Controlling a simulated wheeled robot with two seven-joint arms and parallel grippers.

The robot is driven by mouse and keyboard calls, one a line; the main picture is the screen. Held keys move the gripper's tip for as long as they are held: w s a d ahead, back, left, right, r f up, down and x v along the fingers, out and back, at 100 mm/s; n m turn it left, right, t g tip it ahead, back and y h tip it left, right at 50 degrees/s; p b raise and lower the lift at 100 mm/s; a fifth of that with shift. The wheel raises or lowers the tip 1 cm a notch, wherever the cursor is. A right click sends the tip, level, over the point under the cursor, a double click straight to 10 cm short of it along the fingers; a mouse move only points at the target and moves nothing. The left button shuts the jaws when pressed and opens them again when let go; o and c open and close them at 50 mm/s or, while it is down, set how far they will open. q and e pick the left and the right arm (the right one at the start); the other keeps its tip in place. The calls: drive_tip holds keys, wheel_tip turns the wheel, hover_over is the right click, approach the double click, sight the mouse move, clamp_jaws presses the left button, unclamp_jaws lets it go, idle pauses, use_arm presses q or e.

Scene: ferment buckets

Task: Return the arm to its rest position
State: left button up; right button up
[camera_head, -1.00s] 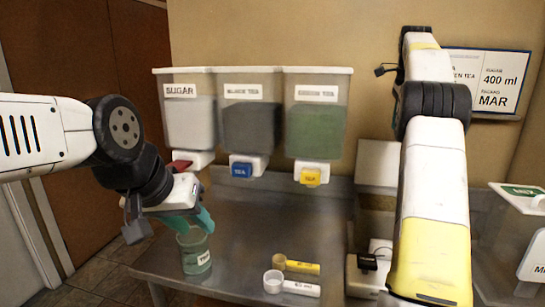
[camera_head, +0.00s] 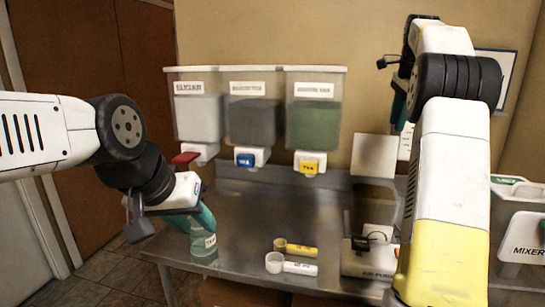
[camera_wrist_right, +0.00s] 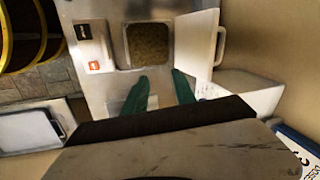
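My right gripper (camera_wrist_right: 162,95) is open and empty in the right wrist view, its two teal fingers apart. Beyond them is a pale box with an open top and grainy brown contents (camera_wrist_right: 150,45). In the head view, teal finger parts (camera_head: 399,106) show beside my raised right arm, which hides most of that gripper. My left gripper (camera_head: 204,217) points down at a green see-through cup (camera_head: 203,249) with a white label, near the table's left edge. Its fingers overlap the cup's upper part. I cannot tell whether they grip it.
Three dispensers, sugar (camera_head: 198,118), dark (camera_head: 255,121) and green (camera_head: 313,126), hang at the back wall. Two scoops, yellow (camera_head: 303,251) and white (camera_head: 300,268), lie on the metal table (camera_head: 240,215). A raised lid (camera_head: 374,156) and a mixer box (camera_head: 524,238) are right.

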drive_tip(key=s+a+f+n+t+y, duration=0.1)
drive_tip(key=s+a+f+n, duration=0.1)
drive_tip(key=s+a+n, duration=0.8)
drive_tip(key=s+a+f+n+t+y, duration=0.15)
drive_tip(key=s+a+n, duration=0.25)
drive_tip(key=s+a, duration=0.65)
drive_tip(key=s+a+f+n, duration=0.1)
drive_tip(key=s+f+n, duration=0.1)
drive_tip(key=s+f, duration=0.2)
drive_tip(key=s+a+f+n, duration=0.1)
drive_tip(key=s+f+n, duration=0.2)
drive_tip(key=s, duration=0.6)
drive_tip(key=shift+a+f+t, duration=0.2)
drive_tip(key=shift+f+t, duration=0.25)
drive_tip(key=shift+f, duration=0.35)
